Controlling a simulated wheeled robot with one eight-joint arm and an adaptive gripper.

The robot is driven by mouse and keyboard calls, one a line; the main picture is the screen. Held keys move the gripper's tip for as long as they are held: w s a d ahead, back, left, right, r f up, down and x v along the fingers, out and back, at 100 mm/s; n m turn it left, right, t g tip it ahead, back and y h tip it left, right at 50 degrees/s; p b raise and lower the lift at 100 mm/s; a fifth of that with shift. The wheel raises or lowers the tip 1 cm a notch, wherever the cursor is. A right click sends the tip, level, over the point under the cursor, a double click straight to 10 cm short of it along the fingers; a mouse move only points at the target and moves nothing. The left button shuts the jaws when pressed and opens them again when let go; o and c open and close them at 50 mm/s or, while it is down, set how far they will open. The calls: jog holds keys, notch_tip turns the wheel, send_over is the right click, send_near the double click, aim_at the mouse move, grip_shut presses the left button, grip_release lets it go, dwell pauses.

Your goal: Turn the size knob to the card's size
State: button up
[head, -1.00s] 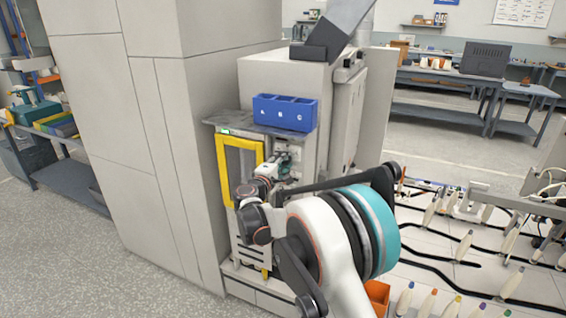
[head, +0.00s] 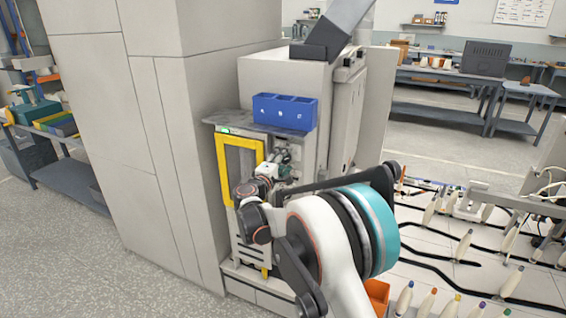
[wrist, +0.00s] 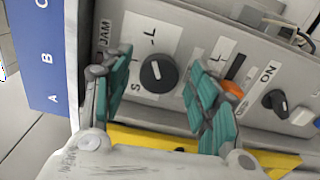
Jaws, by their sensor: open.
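The black size knob (wrist: 158,73) shows in the wrist view on a white label with S at lower left and L at upper right. A short white mark is on its face; I cannot tell exactly which size it points at. My gripper (wrist: 159,62) is open, with its green ribbed fingers on either side of the knob, apparently apart from it. In the head view my gripper (head: 277,168) is at the machine's front panel, and the knob is hidden. I cannot make out a size card.
A second black knob (wrist: 276,103) marked ON and an orange-and-black lever (wrist: 232,90) are right of my fingers. A yellow frame (head: 221,172) stands left of the panel. A blue bin (head: 285,112) lettered A, B, C sits on the shelf above.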

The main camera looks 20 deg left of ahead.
jog(key=s+a, duration=0.1)
jog(key=s, duration=1.1)
